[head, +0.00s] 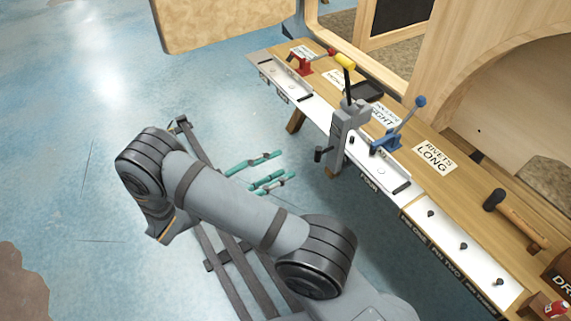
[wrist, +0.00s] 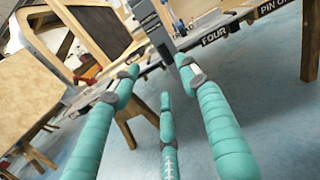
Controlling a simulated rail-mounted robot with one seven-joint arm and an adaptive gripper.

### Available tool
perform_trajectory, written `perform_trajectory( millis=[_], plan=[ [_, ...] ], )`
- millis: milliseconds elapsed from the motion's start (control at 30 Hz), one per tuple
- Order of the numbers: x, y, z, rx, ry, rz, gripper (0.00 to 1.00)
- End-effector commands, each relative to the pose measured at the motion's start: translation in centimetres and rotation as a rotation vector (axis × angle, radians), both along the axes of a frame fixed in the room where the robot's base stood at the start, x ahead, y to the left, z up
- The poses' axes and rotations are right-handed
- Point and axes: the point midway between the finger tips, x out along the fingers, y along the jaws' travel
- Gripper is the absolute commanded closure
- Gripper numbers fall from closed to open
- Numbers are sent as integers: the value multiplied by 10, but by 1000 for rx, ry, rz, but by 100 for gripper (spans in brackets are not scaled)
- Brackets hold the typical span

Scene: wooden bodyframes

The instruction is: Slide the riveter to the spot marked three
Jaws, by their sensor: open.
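The riveter (head: 348,125) is a tall grey tool with a black lever and yellow grip. It stands upright at the bench's front edge, just left of the label FOUR (head: 369,186). In the wrist view the grey riveter (wrist: 152,25) is beyond the fingertips, partly covered by them. My gripper (head: 287,167) has teal fingers spread open with nothing between them, left of the riveter and apart from it in the head view. The gripper (wrist: 160,76) fills the lower wrist view. I cannot read a mark three in either view.
The wooden bench (head: 455,190) holds a red clamp (head: 304,65), a blue clamp (head: 397,130), a black tray (head: 366,91), and a hammer (head: 515,217). White panels with black pins (head: 463,246) lie to the right. Open blue floor is on the left.

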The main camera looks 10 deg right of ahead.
Motion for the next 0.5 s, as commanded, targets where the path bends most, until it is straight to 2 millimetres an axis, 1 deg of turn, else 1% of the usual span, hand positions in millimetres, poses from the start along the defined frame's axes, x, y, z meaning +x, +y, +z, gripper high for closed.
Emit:
perform_trajectory(
  millis=[33, 67, 133, 267, 333, 400, 500],
  plan=[
    [-2, -3, 12, -6, 4, -21, 56],
    [-3, -6, 14, -10, 7, -39, 56],
    [0, -11, 11, 3, -2, -88, 56],
    [15, -18, -5, 41, -88, -178, 56],
    [22, -17, -11, 54, -137, -197, 56],
    [27, -12, -8, 64, -180, -198, 56],
    [25, -22, -2, 48, -192, -211, 56]
  ],
)
